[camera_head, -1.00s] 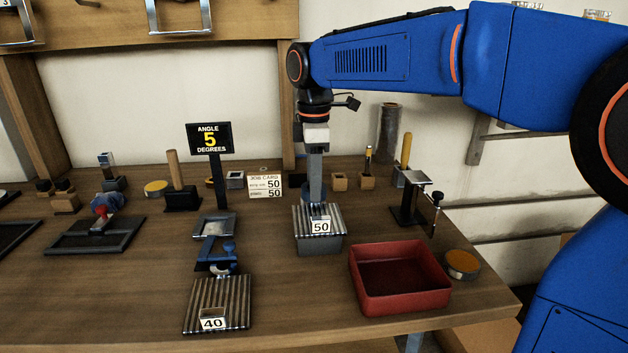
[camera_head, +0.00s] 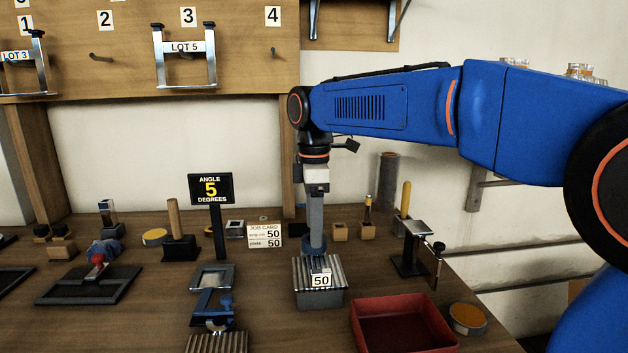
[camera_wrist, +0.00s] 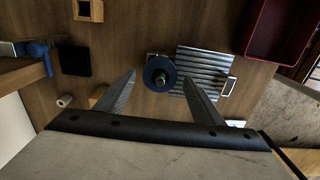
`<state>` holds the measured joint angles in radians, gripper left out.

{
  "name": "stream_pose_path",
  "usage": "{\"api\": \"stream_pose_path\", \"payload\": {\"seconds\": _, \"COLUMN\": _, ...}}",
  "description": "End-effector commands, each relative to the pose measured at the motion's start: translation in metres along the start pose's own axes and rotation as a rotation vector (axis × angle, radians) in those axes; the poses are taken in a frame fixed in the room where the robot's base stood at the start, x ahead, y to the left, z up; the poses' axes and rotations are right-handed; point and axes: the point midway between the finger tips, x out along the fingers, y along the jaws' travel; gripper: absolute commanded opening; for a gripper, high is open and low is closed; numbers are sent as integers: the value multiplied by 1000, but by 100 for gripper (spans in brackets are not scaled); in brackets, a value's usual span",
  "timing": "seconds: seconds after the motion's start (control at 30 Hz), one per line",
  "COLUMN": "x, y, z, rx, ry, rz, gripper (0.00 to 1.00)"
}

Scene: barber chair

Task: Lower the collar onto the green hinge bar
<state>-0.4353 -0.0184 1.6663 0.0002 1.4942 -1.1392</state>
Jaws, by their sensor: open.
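A blue round collar (camera_wrist: 151,65) shows in the wrist view between and beyond my fingertips. A dark, slightly greenish bar end (camera_wrist: 161,83) shows at its centre; I take this for the hinge bar but its colour is unclear. My gripper (camera_wrist: 158,73) is open, with a finger on each side of the collar and gaps visible between. In the head view my gripper (camera_head: 315,236) points straight down, with the blue collar (camera_head: 314,249) just under its tips, behind the ribbed metal block marked 50 (camera_head: 306,272). The bar is hidden there.
A red tray (camera_head: 403,308) and a round orange-topped tin (camera_head: 467,318) stand right of the block. A black stand (camera_head: 410,262) is behind the tray. The angle sign (camera_head: 211,188) and a blue clamp (camera_head: 213,305) stand left. A job card (camera_head: 264,235) stands behind.

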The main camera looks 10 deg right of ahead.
Motion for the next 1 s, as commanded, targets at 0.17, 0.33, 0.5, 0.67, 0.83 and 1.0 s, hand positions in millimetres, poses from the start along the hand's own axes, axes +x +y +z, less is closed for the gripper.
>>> {"api": "stream_pose_path", "payload": {"seconds": 0.17, "x": -36, "y": 1, "z": 0, "rx": 0, "ry": 2, "rz": 3, "gripper": 62}}
{"api": "stream_pose_path", "payload": {"seconds": 0.33, "x": -70, "y": 1, "z": 0, "rx": 0, "ry": 1, "rz": 3, "gripper": 62}}
{"api": "stream_pose_path", "payload": {"seconds": 0.5, "x": -103, "y": 1, "z": 0, "rx": 0, "ry": 1, "rz": 2, "gripper": 62}}
{"api": "stream_pose_path", "payload": {"seconds": 0.67, "x": -129, "y": 1, "z": 0, "rx": 0, "ry": 1, "rz": 2, "gripper": 62}}
{"api": "stream_pose_path", "payload": {"seconds": 0.83, "x": -146, "y": 0, "z": 0, "rx": 0, "ry": 0, "rz": 1, "gripper": 62}}
{"api": "stream_pose_path", "payload": {"seconds": 1.0, "x": -151, "y": 0, "z": 0, "rx": 0, "ry": 0, "rz": 0, "gripper": 62}}
